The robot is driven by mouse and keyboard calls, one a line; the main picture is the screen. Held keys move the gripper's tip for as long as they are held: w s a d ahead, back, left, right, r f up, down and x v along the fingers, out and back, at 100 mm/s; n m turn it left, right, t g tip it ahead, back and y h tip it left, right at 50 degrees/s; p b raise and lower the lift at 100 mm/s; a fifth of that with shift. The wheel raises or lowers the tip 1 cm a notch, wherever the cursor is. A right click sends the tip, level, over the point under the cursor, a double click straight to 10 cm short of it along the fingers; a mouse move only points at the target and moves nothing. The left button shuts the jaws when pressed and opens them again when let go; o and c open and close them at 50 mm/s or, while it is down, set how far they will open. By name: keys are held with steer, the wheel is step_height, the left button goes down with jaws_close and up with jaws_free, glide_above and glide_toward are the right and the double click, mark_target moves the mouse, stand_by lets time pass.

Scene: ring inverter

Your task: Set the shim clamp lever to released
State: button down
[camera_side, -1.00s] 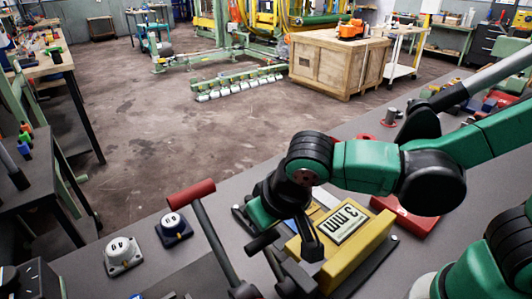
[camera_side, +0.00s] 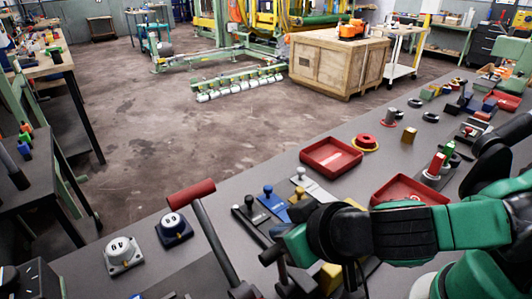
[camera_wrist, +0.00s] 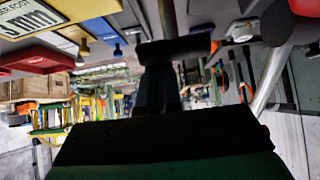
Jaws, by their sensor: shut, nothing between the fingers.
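A black lever with a short crossbar handle (camera_side: 271,255) stands at the front of the bench in the side view, beside a yellow block (camera_side: 330,276) mostly hidden by my arm. I take it for the shim clamp lever; no label on it is readable. My gripper (camera_side: 292,240) is shut and empty, close to this handle. In the wrist view my shut fingers (camera_wrist: 160,85) point at a dark crossbar (camera_wrist: 178,48), which looks like the same handle. I cannot tell whether they touch. The lever's base is largely hidden.
A longer lever with a red grip (camera_side: 190,194) leans up just left. Small knobbed levers (camera_side: 270,200) stand behind my gripper. Red trays (camera_side: 331,155) lie beyond.

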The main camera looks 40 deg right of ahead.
steer(key=shift+s+d+f, duration=0.1)
stand_by(0.3)
steer(key=s+r, duration=0.3)
steer(key=r, duration=0.4)
steer(key=shift+s+r, duration=0.25)
steer(key=shift+s, duration=0.05)
stand_by(0.5)
steer(key=w+d+f+g, duration=0.1)
steer(key=w+d+f, duration=0.1)
steer(key=w+d, duration=0.2)
steer(key=w+d+f, duration=0.3)
steer(key=w+d, duration=0.1)
steer(key=d, duration=0.5)
steer(key=shift+d+g, duration=0.35)
steer(key=shift+g, duration=0.05)
